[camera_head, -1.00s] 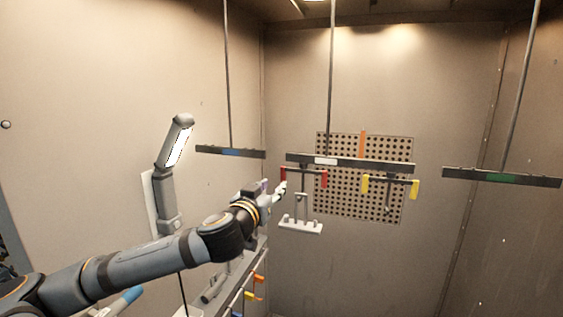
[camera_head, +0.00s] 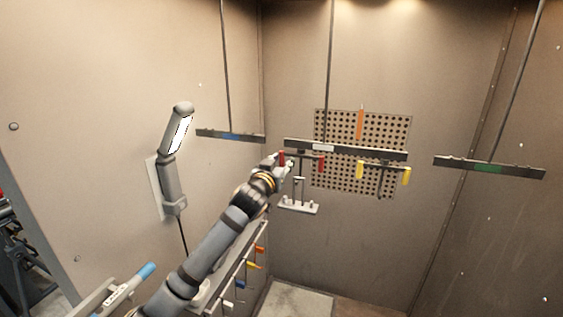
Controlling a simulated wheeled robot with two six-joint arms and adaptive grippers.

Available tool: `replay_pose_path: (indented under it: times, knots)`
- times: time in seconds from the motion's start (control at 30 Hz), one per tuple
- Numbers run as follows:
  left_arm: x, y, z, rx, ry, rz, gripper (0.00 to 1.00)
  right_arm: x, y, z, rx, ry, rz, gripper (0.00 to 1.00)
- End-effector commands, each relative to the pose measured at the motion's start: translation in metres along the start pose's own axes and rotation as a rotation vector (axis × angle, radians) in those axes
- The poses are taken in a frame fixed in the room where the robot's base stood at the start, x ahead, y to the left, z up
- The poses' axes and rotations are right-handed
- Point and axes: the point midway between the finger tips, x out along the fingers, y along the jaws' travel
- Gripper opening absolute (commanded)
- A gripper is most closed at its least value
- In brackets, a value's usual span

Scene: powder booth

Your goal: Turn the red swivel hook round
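The red swivel hook (camera_head: 321,164) hangs under the left part of the middle hanging bar (camera_head: 380,153). It has a red end on each side of a dark crosspiece, and a grey workpiece (camera_head: 298,206) with short pegs hangs below it. My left gripper (camera_head: 284,164) is at the hook's left red end, its fingers around or just beside that end. The fingers are small and partly hidden, so I cannot tell whether they grip it. My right gripper is not in view.
A yellow swivel hook (camera_head: 383,170) hangs to the right on the same bar. Other bars hang at left (camera_head: 231,136) and right (camera_head: 489,168). A perforated panel (camera_head: 345,123) is behind.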

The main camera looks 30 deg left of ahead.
Motion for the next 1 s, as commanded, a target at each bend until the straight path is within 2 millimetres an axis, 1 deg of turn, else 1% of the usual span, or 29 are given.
replay_pose_path:
  times: [0.03, 0.07, 0.2, 0.27, 0.3, 0.5, 0.73, 0.9, 1.0]
  knots:
    - [0.0, 0.0, 0.0, 0.0, 0.0, 0.0, 0.38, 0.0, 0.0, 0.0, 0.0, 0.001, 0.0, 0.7]
    - [0.0, 0.0, 0.0, 0.0, 0.0, 0.0, 0.35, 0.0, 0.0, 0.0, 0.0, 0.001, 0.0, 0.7]
    - [0.0, 0.0, 0.0, 0.0, 0.0, 0.0, 0.16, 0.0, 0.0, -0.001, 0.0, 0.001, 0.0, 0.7]
    - [0.0, 0.0, 0.0, -0.001, 0.0, 0.0, 0.08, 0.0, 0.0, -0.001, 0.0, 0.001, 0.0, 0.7]
    - [0.0, 0.0, 0.0, -0.001, 0.0, 0.0, 0.06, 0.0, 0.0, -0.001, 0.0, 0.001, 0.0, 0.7]
    - [-0.002, 0.0, 0.0, 0.0, 0.0, 0.0, 0.06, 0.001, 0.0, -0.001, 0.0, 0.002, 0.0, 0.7]
    - [-0.019, 0.003, 0.001, 0.001, 0.0, 0.001, 0.06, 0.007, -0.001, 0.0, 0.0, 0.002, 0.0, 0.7]
    - [-0.022, 0.004, 0.001, -0.001, -0.001, 0.0, 0.06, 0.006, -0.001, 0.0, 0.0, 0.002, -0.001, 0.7]
    - [-0.028, 0.008, 0.001, -0.001, 0.0, 0.002, 0.06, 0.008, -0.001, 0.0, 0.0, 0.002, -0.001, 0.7]
